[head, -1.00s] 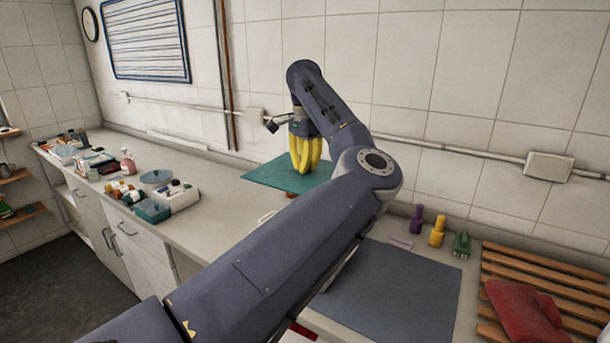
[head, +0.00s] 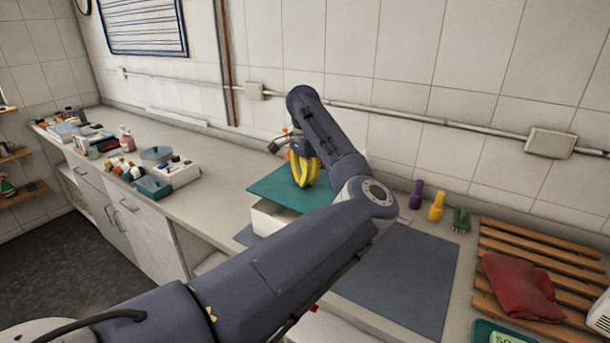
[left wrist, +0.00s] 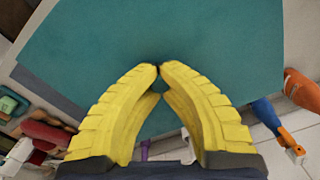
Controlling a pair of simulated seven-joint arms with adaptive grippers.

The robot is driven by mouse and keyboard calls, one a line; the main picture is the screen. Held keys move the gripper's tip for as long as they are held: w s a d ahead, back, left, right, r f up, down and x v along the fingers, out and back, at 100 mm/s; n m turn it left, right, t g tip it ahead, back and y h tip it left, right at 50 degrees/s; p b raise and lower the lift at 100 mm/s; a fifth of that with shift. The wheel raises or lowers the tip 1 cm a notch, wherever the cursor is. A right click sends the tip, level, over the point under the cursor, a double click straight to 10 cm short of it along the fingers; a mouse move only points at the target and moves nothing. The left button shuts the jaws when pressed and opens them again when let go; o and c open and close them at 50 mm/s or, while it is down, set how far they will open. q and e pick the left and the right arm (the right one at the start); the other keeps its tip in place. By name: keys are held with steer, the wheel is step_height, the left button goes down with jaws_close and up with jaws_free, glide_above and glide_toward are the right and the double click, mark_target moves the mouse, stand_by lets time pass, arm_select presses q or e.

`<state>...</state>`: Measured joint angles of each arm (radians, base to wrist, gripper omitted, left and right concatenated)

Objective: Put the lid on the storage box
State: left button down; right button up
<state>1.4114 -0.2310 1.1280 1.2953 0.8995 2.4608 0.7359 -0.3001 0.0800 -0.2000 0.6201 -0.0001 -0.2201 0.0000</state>
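The lid is a flat teal square (head: 268,186), at centre in the head view and filling much of the left wrist view (left wrist: 100,45). My left gripper (head: 303,184) has yellow ribbed fingers that point down at the lid's middle. In the left wrist view its fingertips (left wrist: 159,67) meet against the lid, and any handle between them is hidden. The white storage box (head: 268,220) shows below the lid's left side; my left arm hides the rest of it. I cannot tell whether lid and box touch. My right gripper is not in view.
A blue-grey mat (head: 405,285) lies right of my arm. Behind it stand purple (head: 416,196) and yellow (head: 437,207) bottles. A wooden rack (head: 545,265) with a red cloth (head: 522,288) is at right. Several items crowd the left counter. The tiled wall is close behind.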

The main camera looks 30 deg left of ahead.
arm_select(q)
steer(key=shift+f, duration=2.3)
steer(key=shift+f, duration=0.85)
stand_by(2.3)
steer(key=c, duration=0.9)
jaws_free()
steer(key=shift+r, duration=0.1)
steer(key=shift+c, duration=0.2)
steer(key=shift+r, duration=0.15)
steer(key=shift+r, duration=3.4)
